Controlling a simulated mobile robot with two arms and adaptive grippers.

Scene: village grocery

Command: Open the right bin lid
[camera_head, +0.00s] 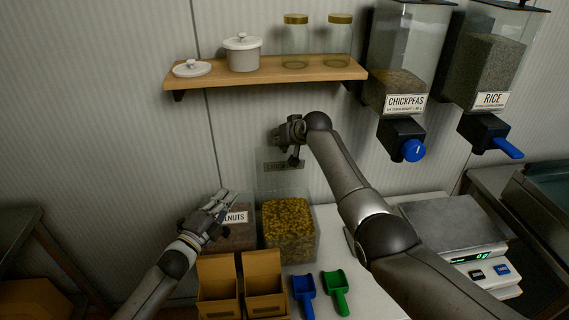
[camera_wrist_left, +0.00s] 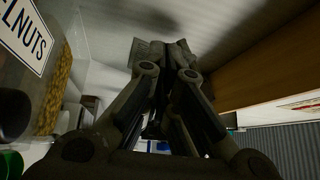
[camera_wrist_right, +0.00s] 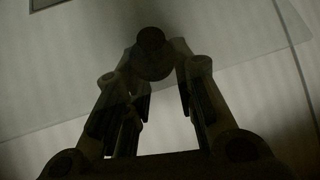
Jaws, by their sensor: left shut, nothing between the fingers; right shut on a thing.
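The right bin (camera_head: 300,246) is clear and filled with yellow-brown pieces. Its clear lid (camera_head: 268,182) stands raised at the back of the bin, near the wall. My right gripper (camera_head: 292,158) is at the raised lid and shut on its dark round knob, which shows between the fingertips in the right wrist view (camera_wrist_right: 151,45). The left bin (camera_head: 237,236), labelled with a word ending in "LNUTS", stands beside it. My left gripper (camera_head: 226,199) is shut and empty, above the left bin and partly covering it.
Two open cardboard boxes (camera_head: 262,264), a blue scoop (camera_head: 304,294) and a green scoop (camera_head: 336,290) lie in front of the bins. A scale (camera_head: 455,225) stands right. A wooden shelf (camera_head: 268,73) with jars and dispensers (camera_head: 400,80) hang above.

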